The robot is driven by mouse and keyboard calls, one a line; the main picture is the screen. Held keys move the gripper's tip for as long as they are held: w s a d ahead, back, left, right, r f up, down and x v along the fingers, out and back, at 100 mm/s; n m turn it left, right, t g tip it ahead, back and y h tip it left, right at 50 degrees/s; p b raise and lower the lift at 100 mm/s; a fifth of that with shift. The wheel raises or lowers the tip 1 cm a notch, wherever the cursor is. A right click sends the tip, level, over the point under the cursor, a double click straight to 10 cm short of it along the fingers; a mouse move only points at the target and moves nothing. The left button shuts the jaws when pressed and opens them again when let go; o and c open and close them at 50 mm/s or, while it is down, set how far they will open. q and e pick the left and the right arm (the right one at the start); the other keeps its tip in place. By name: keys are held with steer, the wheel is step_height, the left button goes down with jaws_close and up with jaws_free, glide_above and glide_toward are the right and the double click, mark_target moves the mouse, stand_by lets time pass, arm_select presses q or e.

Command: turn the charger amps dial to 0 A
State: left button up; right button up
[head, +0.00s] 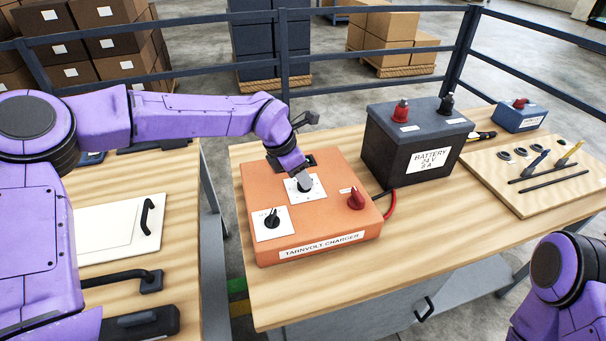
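The orange charger (330,222), labelled TARNVOLT CHARGER, sits on the wooden table. On its top are a dark knob on a white plate (270,218) at the front left and a second white plate (318,192) with a dark dial (305,187) near the middle. The printing on both plates is too small to read, so I cannot tell which one is marked amps. My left gripper (300,178) reaches down from behind onto the middle dial, its tips at or on it. The gripper partly hides the dial, and its finger gap is unclear. My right gripper is out of view.
A red knob (355,198) stands on the charger's right side. A red lead (391,205) curves beside it. The dark battery (415,145) stands to the right, then a wooden board (500,195) with tools. Bare table (440,235) lies in front.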

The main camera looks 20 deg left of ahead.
arm_select(q)
steer(key=shift+w+d+f, duration=0.2)
steer(key=shift+f, duration=0.4)
jaws_close()
